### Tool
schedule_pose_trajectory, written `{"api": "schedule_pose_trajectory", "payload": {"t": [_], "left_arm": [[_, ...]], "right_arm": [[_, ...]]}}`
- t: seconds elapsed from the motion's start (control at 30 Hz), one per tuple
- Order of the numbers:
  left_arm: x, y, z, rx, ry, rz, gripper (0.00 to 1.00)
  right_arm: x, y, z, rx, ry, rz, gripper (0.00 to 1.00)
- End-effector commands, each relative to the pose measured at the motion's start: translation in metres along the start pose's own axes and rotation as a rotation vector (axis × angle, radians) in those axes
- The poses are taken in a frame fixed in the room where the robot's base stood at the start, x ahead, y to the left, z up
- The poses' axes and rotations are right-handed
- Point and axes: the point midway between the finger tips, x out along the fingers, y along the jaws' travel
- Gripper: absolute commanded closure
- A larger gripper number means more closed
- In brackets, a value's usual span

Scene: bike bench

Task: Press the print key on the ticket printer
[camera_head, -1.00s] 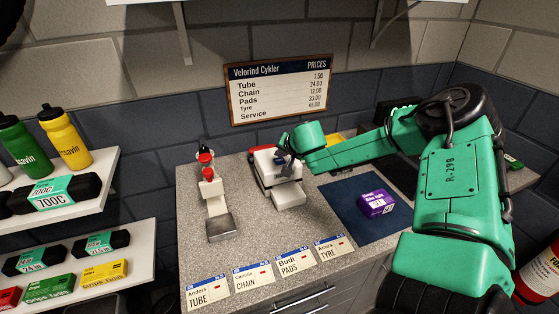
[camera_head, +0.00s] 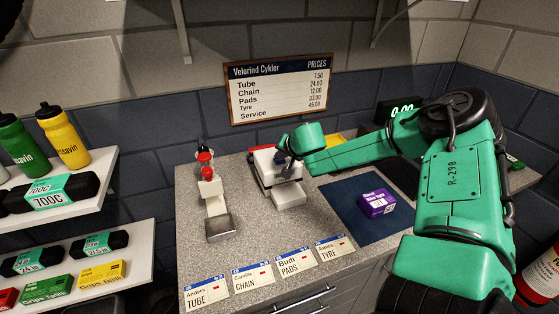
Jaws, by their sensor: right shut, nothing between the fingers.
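The ticket printer appears to be the white and dark device (camera_head: 264,165) with a red part, at the back middle of the bench. A white slab (camera_head: 289,194) sticks out at its front. My right gripper (camera_head: 284,168) is at the printer's top right, pointing down at it. Its fingers are small and dark here, shut with nothing between them. The print key is hidden or too small to make out, and I cannot tell whether the fingertips touch it. My left gripper is out of view.
A stand with red tops (camera_head: 213,190) is left of the printer. A purple box (camera_head: 376,203) lies on a dark blue mat (camera_head: 350,222). Name cards (camera_head: 252,277) line the front edge. A display reading 0.00 (camera_head: 401,109) stands behind my right arm. Shelves with bottles are at left.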

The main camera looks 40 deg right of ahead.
Motion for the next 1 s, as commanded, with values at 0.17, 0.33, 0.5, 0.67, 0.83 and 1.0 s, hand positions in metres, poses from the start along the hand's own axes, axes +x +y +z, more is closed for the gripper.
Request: {"api": "schedule_pose_trajectory", "payload": {"t": [0.17,0.33,0.5,0.67,0.83,1.0], "left_arm": [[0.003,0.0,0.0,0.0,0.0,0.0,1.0],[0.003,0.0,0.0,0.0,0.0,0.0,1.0],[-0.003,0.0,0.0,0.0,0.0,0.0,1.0],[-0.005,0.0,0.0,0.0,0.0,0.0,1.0],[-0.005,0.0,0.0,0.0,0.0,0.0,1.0],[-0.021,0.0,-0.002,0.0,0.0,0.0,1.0]], "right_arm": [[0.002,0.001,0.001,0.001,0.0,0.0,1.0],[0.002,0.002,0.001,0.0,0.0,0.0,1.0],[-0.004,-0.003,-0.003,0.001,0.001,-0.001,1.0],[-0.007,-0.005,-0.005,0.001,0.0,0.0,1.0],[-0.006,-0.005,-0.005,0.0,0.0,0.0,1.0],[-0.02,-0.015,-0.015,0.001,0.0,-0.001,1.0]]}}
